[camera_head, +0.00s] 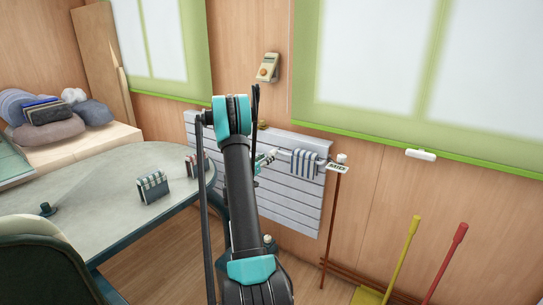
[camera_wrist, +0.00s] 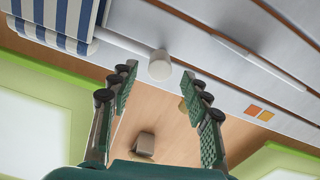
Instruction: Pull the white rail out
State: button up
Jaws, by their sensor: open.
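The white rail (camera_wrist: 125,42) runs along the front of the white slatted radiator and ends in a round white knob (camera_wrist: 160,66) in the wrist view. A blue-and-white striped cloth (camera_wrist: 58,20) hangs over the rail; it also shows in the head view (camera_head: 305,163). My gripper (camera_wrist: 159,73) is open, with its two green-padded fingers spread. The knob appears between and just beyond the fingertips; I cannot tell whether they touch it. In the head view my gripper (camera_head: 263,160) is small and partly hidden by my arm, just left of the cloth.
A table (camera_head: 105,185) with striped objects is at the left. A yellow-handled tool (camera_head: 404,255) and a red-handled one (camera_head: 447,260) lean at the right.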

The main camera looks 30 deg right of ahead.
aim_at(270, 155)
jog(key=shift+x, duration=2.5)
grip_shut()
